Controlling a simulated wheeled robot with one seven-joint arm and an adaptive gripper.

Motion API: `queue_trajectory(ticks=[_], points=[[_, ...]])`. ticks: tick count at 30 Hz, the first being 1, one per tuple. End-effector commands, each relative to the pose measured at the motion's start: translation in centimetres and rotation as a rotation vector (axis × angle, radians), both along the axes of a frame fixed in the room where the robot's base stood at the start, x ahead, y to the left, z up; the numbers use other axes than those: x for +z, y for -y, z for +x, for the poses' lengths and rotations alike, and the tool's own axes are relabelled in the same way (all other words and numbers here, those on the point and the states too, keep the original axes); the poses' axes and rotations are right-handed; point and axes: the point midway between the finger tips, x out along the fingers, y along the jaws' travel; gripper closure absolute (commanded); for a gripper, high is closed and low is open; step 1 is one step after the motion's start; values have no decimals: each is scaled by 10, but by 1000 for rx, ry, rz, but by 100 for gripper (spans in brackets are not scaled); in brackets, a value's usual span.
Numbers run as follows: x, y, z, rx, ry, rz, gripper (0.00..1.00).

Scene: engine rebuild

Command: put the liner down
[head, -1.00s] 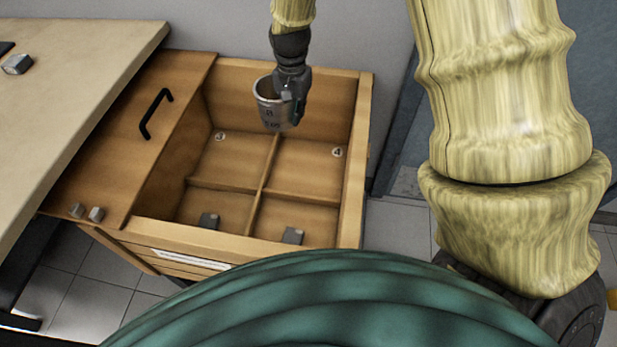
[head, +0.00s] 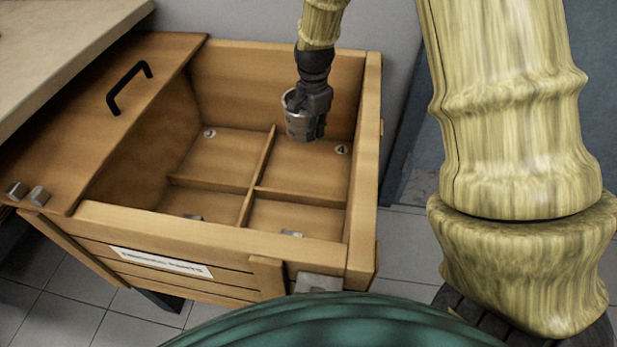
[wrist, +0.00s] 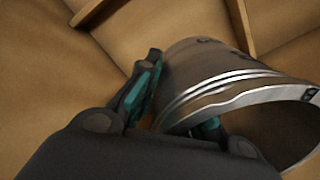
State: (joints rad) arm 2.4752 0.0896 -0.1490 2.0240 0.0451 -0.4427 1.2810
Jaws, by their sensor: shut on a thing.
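The liner is a grey metal cylinder with an open top; it shows in the head view (head: 298,124) and close up in the wrist view (wrist: 215,80). My gripper (head: 308,112) is shut on its wall, with one finger outside and the other inside the rim in the wrist view (wrist: 178,108). The liner hangs inside the wooden crate (head: 364,180), over the back right compartment marked 4, slightly tilted. Whether its bottom touches the crate floor is hard to tell.
Dividers (head: 258,165) split the crate into compartments; labels 3 (head: 209,133) and 4 (head: 341,149) mark the back ones. A lid panel with a black handle (head: 128,88) lies left, beside a table (head: 60,50).

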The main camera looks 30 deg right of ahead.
Motion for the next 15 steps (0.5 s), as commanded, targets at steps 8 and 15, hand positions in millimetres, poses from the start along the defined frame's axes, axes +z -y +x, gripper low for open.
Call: queue_trajectory(ticks=[8, 15], points=[[-33, 11, 1, -112, 3, 3, 100], [-45, 13, 1, -139, 1, 4, 100]])
